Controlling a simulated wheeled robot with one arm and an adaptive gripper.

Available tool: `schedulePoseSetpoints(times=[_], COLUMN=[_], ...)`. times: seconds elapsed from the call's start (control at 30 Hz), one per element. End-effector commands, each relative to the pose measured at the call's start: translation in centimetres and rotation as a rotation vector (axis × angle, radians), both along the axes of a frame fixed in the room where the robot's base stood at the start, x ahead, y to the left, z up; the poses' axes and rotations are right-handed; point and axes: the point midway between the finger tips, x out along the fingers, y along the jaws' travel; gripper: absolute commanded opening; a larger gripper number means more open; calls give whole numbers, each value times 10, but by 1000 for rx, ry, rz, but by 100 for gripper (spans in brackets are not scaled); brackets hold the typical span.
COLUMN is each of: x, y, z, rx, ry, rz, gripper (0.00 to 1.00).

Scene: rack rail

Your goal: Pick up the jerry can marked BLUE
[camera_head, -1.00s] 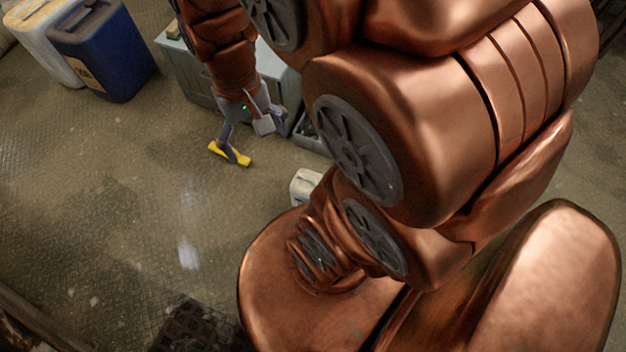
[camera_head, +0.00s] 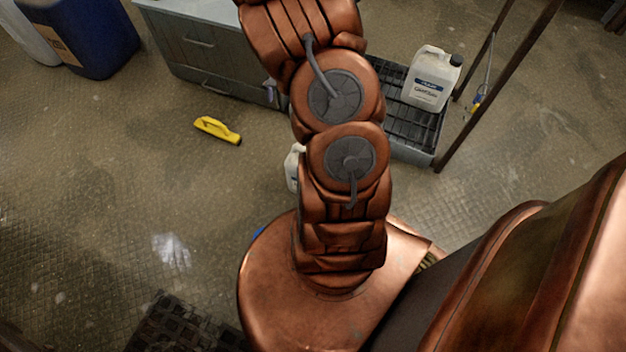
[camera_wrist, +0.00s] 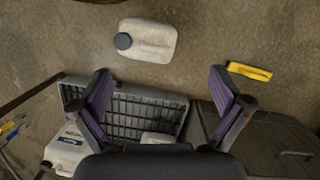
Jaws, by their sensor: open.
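A white jerry can (camera_head: 430,78) with a dark cap and a blue band on its label stands on the black grated tray (camera_head: 426,157) at upper right; its small lettering is unreadable. A second white can (camera_head: 293,170) is mostly hidden behind my arm. The wrist view shows a white can with a dark cap (camera_wrist: 152,42) on the floor, beyond my fingertips; no marking is legible. Another white can (camera_wrist: 65,148) shows at that view's lower left. My gripper (camera_wrist: 160,78) is open and empty, its fingers over the tray's edge. In the head view my arm mostly hides it.
A grey drawer cabinet (camera_head: 205,50) stands left of the tray. A blue container (camera_head: 95,38) and a whitish one (camera_head: 28,38) are at upper left. A yellow handle-like object (camera_head: 217,130) lies on the floor. Dark posts (camera_head: 500,85) rise right of the tray.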

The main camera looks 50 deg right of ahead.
Motion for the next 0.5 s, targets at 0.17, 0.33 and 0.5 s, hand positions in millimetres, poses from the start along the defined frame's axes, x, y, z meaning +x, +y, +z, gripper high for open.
schedulePoseSetpoints(times=[0.17, 0.33, 0.5], x=[0, -3, -3], y=[-33, -52, -62], z=[-96, -156, -185], rx=[28, 51, 62], ry=[6, 3, -4], rz=[-108, -186, -227], gripper=[100, 100, 100])
